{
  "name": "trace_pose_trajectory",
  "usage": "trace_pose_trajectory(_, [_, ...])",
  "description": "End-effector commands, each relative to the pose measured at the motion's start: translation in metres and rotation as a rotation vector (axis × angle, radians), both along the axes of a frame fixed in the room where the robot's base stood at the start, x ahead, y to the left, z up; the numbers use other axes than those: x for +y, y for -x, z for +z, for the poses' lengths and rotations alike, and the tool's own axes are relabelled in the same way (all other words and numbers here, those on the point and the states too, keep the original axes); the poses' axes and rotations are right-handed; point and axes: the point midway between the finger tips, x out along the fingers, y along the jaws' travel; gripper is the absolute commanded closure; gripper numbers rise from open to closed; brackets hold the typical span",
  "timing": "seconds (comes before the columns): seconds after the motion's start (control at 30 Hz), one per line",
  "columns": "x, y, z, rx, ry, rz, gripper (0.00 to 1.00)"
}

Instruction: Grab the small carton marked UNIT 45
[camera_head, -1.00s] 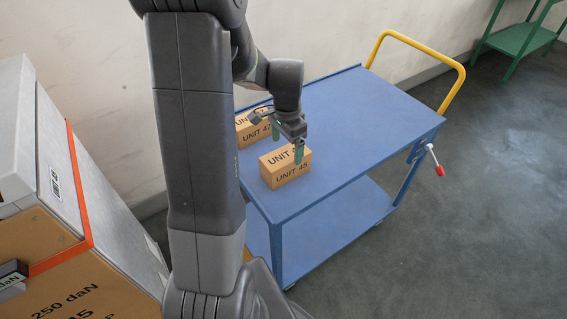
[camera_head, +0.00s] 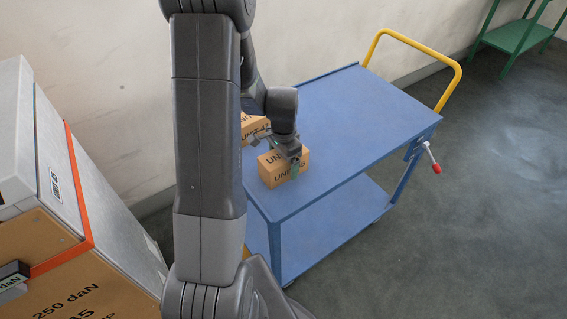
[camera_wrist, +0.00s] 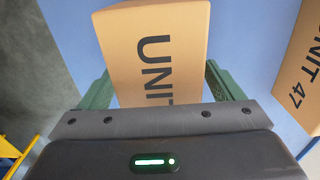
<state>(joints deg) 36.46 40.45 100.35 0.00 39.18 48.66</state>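The small tan carton marked UNIT 45 (camera_head: 272,177) sits on the top deck of the blue cart. Its number is partly covered by a finger now. My gripper (camera_head: 291,166) is down over this carton, with a green finger in front of its near face. In the wrist view, the carton (camera_wrist: 155,50) stands between the two green fingers of my gripper (camera_wrist: 162,88). The fingers are open, one on each side, with narrow gaps visible. Only "UNIT" reads there; the number is hidden by the gripper body.
A second carton, marked UNIT 47 (camera_wrist: 303,75), stands close on the right in the wrist view; it also shows behind in the head view (camera_head: 252,126). The blue cart (camera_head: 370,110) has free deck to the right and a yellow handle (camera_head: 412,40). A large crate (camera_head: 50,250) stands left.

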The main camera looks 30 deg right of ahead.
Motion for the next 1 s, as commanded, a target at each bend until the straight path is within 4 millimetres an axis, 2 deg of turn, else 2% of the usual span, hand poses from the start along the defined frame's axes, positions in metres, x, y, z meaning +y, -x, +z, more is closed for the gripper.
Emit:
trace_pose_trajectory(0.03, [0.0,0.0,0.0,0.0,0.0,0.0,0.23])
trace_pose_trajectory(0.3, [0.0,0.0,0.0,0.0,0.0,0.0,0.74])
trace_pose_trajectory(0.53, [0.0,0.0,0.002,-0.001,0.001,0.0,0.74])
trace_pose_trajectory(0.67, [-0.001,-0.001,0.01,-0.002,0.002,0.0,0.74])
trace_pose_trajectory(1.0, [-0.001,-0.001,0.067,-0.004,0.004,0.0,0.74])
